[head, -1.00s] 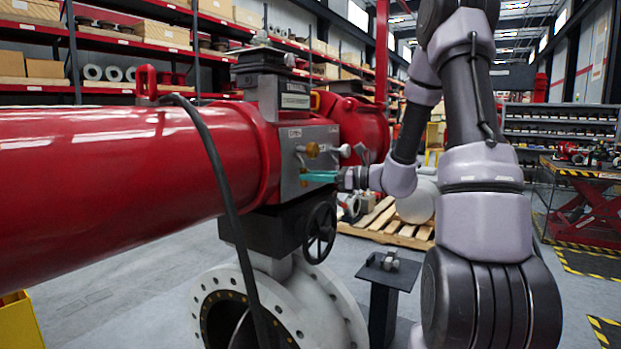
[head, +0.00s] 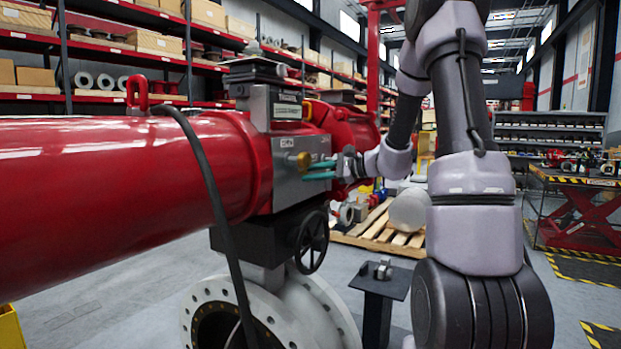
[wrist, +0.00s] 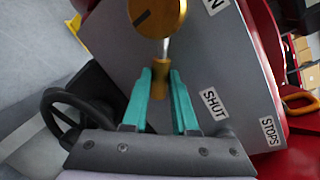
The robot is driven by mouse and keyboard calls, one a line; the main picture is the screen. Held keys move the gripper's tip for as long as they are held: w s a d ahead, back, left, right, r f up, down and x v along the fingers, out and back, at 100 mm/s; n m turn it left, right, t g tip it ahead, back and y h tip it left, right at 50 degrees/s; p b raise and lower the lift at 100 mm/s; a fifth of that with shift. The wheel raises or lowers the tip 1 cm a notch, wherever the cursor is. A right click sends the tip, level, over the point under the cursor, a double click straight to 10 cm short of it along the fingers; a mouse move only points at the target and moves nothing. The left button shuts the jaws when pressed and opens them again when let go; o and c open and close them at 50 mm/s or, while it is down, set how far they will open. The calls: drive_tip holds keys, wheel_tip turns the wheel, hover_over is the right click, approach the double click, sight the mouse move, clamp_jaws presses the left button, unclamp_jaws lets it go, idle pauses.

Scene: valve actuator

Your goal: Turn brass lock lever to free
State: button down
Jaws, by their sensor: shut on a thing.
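The brass lock lever has a round brass hub (wrist: 158,14) with a dark slot mark, a steel rod and a brass grip (wrist: 160,85). It is mounted on the grey actuator housing (wrist: 215,65). My gripper (wrist: 161,72) has its teal fingers closed on both sides of the brass grip. In the head view the hub (head: 303,160) shows on the housing (head: 286,188), and my gripper (head: 322,170) reaches in from the right, its fingers hiding most of the lever. A SHUT label (wrist: 214,103) is right of the fingers in the wrist view.
A black handwheel (head: 311,241) sits below the housing, and a STOPS label (wrist: 269,131) is at the right. A large red cylinder (head: 100,175) extends left, with a black cable (head: 205,180) before it. A black pedestal (head: 380,275) stands below my arm.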

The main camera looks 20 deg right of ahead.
drive_tip(key=shift+w+d+r+n, duration=0.1)
drive_tip(key=shift+r+n, duration=0.15)
drive_tip(key=shift+n, duration=0.05)
idle(0.4)
drive_tip(key=c, duration=0.7)
unclamp_jaws()
drive_tip(key=v, duration=1)
drive_tip(key=shift+s+d+r, duration=0.15)
drive_tip(key=shift+s+d, duration=0.1)
drive_tip(key=shift+s, duration=0.05)
